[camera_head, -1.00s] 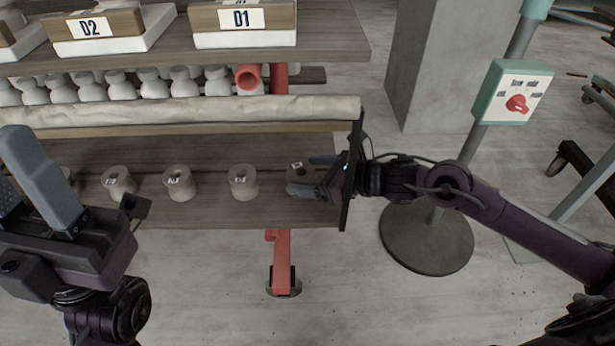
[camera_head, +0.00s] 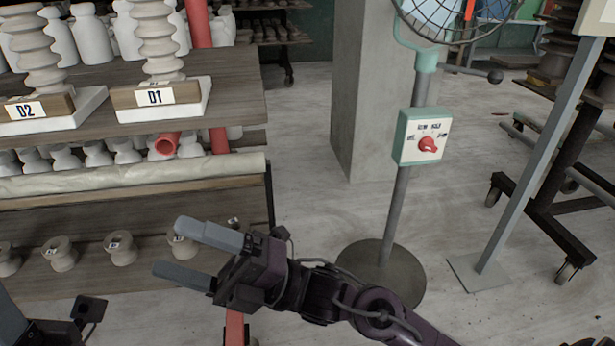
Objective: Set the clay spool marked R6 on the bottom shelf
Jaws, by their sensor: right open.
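A row of pale clay spools stands on the bottom shelf (camera_head: 40,219), including spools at the left (camera_head: 60,257), the middle (camera_head: 120,252) and farther right (camera_head: 182,248). Their small labels are too small to read, so I cannot tell which is R6. My left gripper (camera_head: 8,322) is mostly cut off at the lower left corner.
A cloth-like roll (camera_head: 130,178) lies along the shelf edge above the spools. Boards marked D2 (camera_head: 45,108) and D1 (camera_head: 155,95) stand on the upper shelf. A fan stand with a control box (camera_head: 420,137) stands right of the rack, with clear floor between.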

